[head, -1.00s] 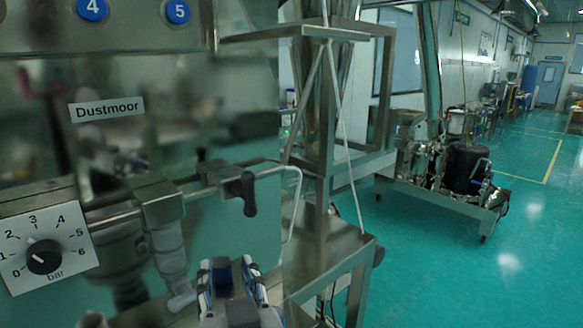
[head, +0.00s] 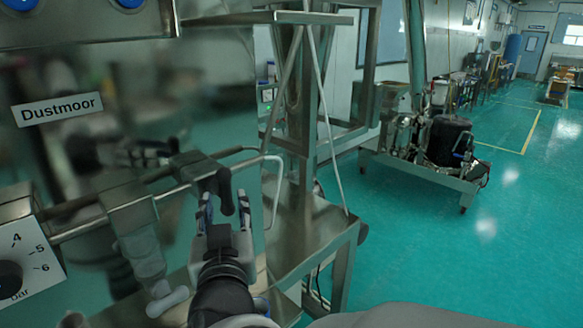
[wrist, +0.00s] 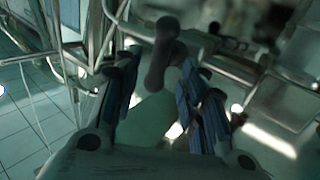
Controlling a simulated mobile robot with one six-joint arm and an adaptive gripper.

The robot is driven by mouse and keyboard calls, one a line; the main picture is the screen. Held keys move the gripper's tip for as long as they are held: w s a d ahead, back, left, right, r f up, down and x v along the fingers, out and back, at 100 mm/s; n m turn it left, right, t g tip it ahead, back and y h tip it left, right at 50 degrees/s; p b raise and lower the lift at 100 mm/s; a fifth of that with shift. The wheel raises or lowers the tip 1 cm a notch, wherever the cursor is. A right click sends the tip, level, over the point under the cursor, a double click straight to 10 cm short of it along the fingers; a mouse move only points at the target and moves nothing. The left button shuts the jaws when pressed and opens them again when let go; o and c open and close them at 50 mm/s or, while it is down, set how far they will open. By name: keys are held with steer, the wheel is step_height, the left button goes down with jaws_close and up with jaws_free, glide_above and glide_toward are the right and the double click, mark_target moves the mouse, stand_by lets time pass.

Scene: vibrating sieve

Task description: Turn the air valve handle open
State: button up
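The air valve handle (head: 225,191) is a short black lever hanging down from the thin metal pipe at the front of the machine. It also shows in the wrist view (wrist: 162,55), top middle, with its rounded lower end toward me. My gripper (head: 223,204) is open, with one finger on each side of the handle's lower part in the head view. In the wrist view my gripper (wrist: 154,80) shows its fingers apart, with the handle's end between them. I cannot tell whether either finger touches it.
A grey lever (head: 166,301) hangs below left. A bent white tube (head: 280,190) runs close right of the handle. A steel frame (head: 337,232) stands further right, with open green floor beyond.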

mark_target(226, 195)
steer(key=x, duration=0.6)
steer(key=shift+w, duration=0.15)
steer(key=shift+c, duration=0.3)
jaws_close()
